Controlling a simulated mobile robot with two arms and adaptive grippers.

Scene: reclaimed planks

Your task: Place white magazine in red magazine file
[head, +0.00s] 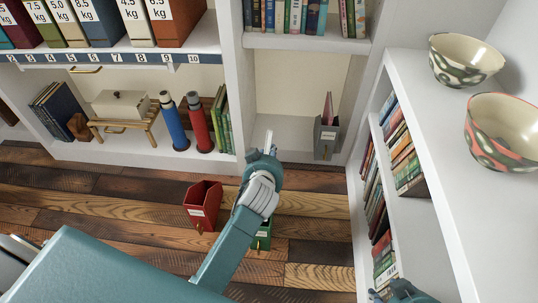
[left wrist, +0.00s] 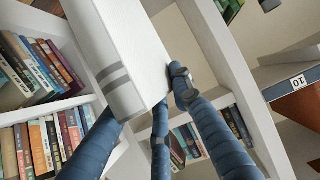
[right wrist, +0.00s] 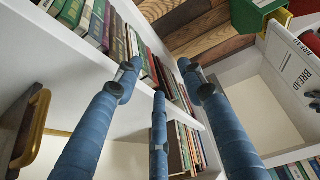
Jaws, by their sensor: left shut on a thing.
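My left gripper (head: 266,156) is shut on the white magazine (head: 269,138), which shows edge-on above the floor in the head view. In the left wrist view the white magazine (left wrist: 125,50) has grey stripes and sits between the fingers (left wrist: 150,95). The red magazine file (head: 203,205) stands on the plank floor, left of my left gripper and apart from it. My right gripper (head: 400,292) is at the lower right edge of the head view. In the right wrist view its fingers (right wrist: 159,75) are spread with nothing between them.
A green file (head: 262,238) stands on the floor, partly hidden by my left arm. A grey file (head: 326,140) with a pink magazine stands on the low shelf. A bookcase (head: 440,200) with two bowls on top is at the right.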

